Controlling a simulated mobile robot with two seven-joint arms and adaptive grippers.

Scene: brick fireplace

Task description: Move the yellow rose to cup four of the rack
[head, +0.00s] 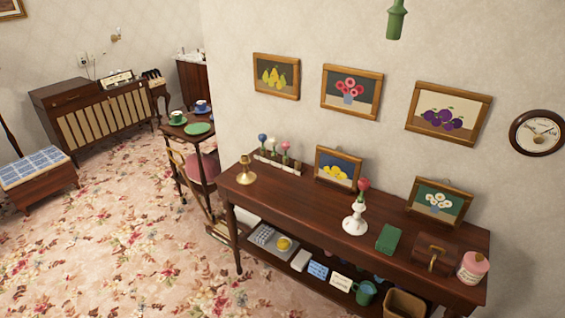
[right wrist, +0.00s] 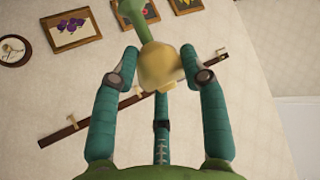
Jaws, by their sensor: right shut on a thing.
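In the right wrist view my right gripper (right wrist: 160,62) is shut on the yellow rose, with its teal fingers around the pale yellow bloom (right wrist: 158,70). The rose's thick green stem (right wrist: 134,14) points away toward the top edge. In the head view a green piece (head: 394,20) hangs in at the top edge; it looks like the stem's end, and the gripper itself is out of frame. The rack (head: 279,167) stands at the far left of the dark wooden table, with blue (head: 262,138), white (head: 272,142) and pink (head: 286,147) roses upright in it. Cup numbers are unreadable.
The table (head: 325,208) also bears a brass candlestick (head: 245,172), a white vase (head: 355,222) with a red rose (head: 363,186), a green book (head: 389,239), a brown box (head: 434,252) and a pink jar (head: 473,268). Small framed pictures stand behind.

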